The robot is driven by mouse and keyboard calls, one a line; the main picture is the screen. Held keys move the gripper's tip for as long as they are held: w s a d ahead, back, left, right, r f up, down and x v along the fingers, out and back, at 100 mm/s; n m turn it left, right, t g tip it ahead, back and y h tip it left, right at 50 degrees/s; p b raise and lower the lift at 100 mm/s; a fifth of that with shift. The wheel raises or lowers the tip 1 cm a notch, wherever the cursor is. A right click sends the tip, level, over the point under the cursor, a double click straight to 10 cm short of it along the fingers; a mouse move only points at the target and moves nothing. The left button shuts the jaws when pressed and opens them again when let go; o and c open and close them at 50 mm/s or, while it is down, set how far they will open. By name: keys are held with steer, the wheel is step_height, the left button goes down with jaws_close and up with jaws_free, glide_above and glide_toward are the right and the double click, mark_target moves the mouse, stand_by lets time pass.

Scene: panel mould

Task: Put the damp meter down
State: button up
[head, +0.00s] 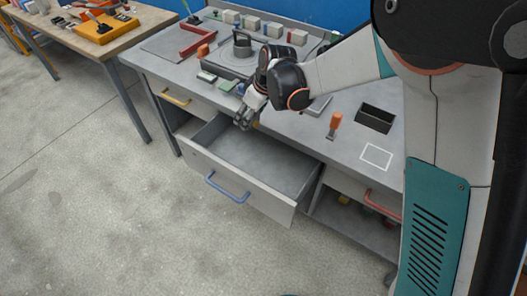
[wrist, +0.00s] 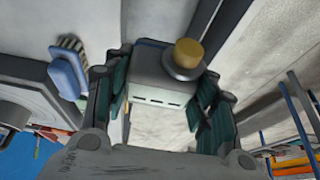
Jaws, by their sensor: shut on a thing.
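My gripper (head: 244,120) is shut on the damp meter, a grey box with slots and a yellow knob on a dark disc. The meter (wrist: 160,88) sits between the two green-padded fingers in the wrist view. In the head view only a small yellow part (head: 256,125) of it shows beside the fingers; the rest is hidden. The gripper hangs at the bench's front edge, over the back left of the open drawer (head: 262,160). Whether the meter touches anything is unclear.
The open drawer looks empty and has a blue handle (head: 227,188). The bench top (head: 345,152) bears a white outlined square (head: 376,156), a dark recess (head: 376,117) and an orange-handled tool (head: 334,124). A blue brush (wrist: 66,72) lies left of the gripper in the wrist view.

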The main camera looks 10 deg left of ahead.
step_height(320, 180, down, 27)
steer(key=b, duration=0.9)
steer(key=shift+r, duration=0.25)
steer(key=o, duration=1.3)
steer(key=shift+p+v, duration=1.55)
steer(key=shift+v, duration=2.25)
